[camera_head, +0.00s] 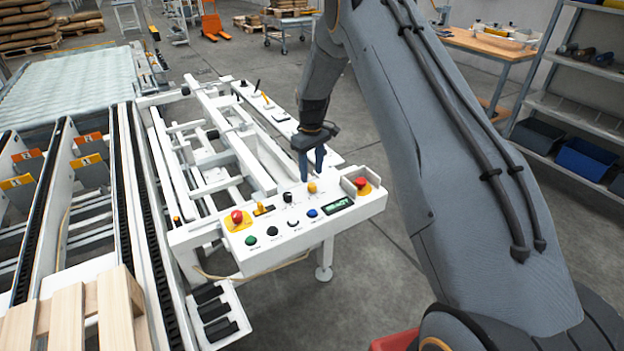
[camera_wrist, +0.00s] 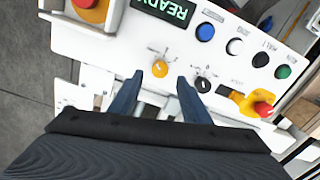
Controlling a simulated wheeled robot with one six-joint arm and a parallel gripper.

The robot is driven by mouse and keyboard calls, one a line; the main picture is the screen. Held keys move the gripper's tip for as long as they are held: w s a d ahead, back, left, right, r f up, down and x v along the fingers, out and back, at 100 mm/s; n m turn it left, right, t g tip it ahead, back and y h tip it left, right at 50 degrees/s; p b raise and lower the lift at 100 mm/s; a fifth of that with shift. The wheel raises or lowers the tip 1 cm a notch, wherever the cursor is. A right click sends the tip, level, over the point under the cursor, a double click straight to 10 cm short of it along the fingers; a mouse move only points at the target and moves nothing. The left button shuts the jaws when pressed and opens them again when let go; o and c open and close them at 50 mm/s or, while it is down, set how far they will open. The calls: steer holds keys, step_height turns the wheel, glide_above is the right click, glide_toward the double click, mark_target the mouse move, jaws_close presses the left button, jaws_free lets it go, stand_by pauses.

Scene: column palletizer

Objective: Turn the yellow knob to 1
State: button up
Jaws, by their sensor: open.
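The yellow knob (camera_head: 312,187) sits on the sloped white control panel (camera_head: 258,262), below my gripper (camera_head: 311,174). It also shows in the wrist view (camera_wrist: 160,67), with small printed marks around it too tiny to read. In the wrist view my gripper (camera_wrist: 160,81) has its two blue fingers apart, with nothing between them. The yellow knob appears centred just beyond the fingertips, a little apart from them in the picture. I cannot tell the exact height of the fingertips above the panel or which number the knob points to.
A black knob (camera_wrist: 203,85) sits close beside the right finger. A display (camera_head: 338,206) reads READY. Red emergency buttons stand at both panel ends (camera_head: 237,216) (camera_head: 362,184). Blue (camera_head: 312,212), white, black and green (camera_head: 251,240) buttons line the front. The conveyor frame (camera_head: 190,190) lies behind.

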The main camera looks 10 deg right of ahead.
mark_target(312, 184)
steer(key=shift+f+p, duration=0.7)
steer(key=shift+f, duration=1.7)
steer(key=c, duration=1)
steer(key=shift+c, duration=0.2)
